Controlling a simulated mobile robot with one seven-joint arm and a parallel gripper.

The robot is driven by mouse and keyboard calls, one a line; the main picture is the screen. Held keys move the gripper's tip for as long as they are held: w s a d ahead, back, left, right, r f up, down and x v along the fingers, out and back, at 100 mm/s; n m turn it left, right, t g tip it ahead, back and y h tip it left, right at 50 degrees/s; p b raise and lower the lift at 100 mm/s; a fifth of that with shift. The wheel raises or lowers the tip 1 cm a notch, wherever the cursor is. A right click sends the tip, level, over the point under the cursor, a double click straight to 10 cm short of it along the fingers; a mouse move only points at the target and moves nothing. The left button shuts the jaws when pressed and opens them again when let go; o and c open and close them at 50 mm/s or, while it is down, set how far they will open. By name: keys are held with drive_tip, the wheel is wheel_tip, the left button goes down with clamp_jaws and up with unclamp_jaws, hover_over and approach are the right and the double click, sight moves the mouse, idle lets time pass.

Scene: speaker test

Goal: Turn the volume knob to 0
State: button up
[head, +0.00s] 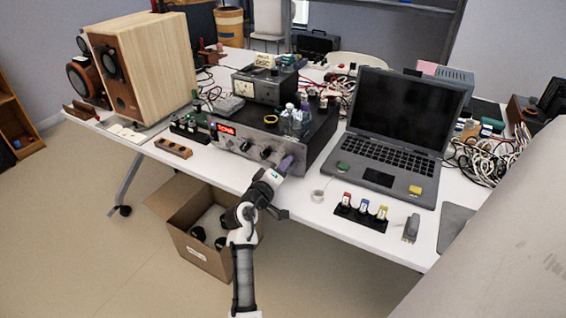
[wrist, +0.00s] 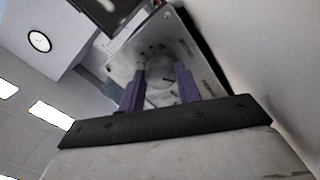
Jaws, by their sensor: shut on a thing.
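The grey amplifier (head: 312,140) stands on the white table with its front panel facing me. A row of dark knobs (head: 266,153) runs along that panel. My gripper (head: 287,163) is at the panel's right end, in front of the table edge. In the wrist view, the purple fingers of my gripper (wrist: 160,84) are shut on the round grey volume knob (wrist: 160,72), one finger on each side. The panel's small markings are too blurred to read, so the knob's setting cannot be told. In the head view my gripper hides this knob.
Small bottles (head: 291,121) and a meter box (head: 265,86) stand on the amplifier. An open laptop (head: 385,160) is to its right, with a tape roll (head: 318,196) in front. A wooden speaker (head: 150,65) stands at left. An open cardboard box (head: 180,205) is on the floor below.

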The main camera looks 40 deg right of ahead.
drive_tip(key=shift+n+p, duration=0.6)
drive_tip(key=shift+n, duration=0.5)
drive_tip(key=o, duration=1)
drive_tip(key=shift+c, duration=0.2)
drive_tip(key=b+v, duration=0.2)
drive_tip(key=v, duration=1.2)
drive_tip(key=shift+b, duration=0.3)
drive_tip(key=shift+d, duration=0.1)
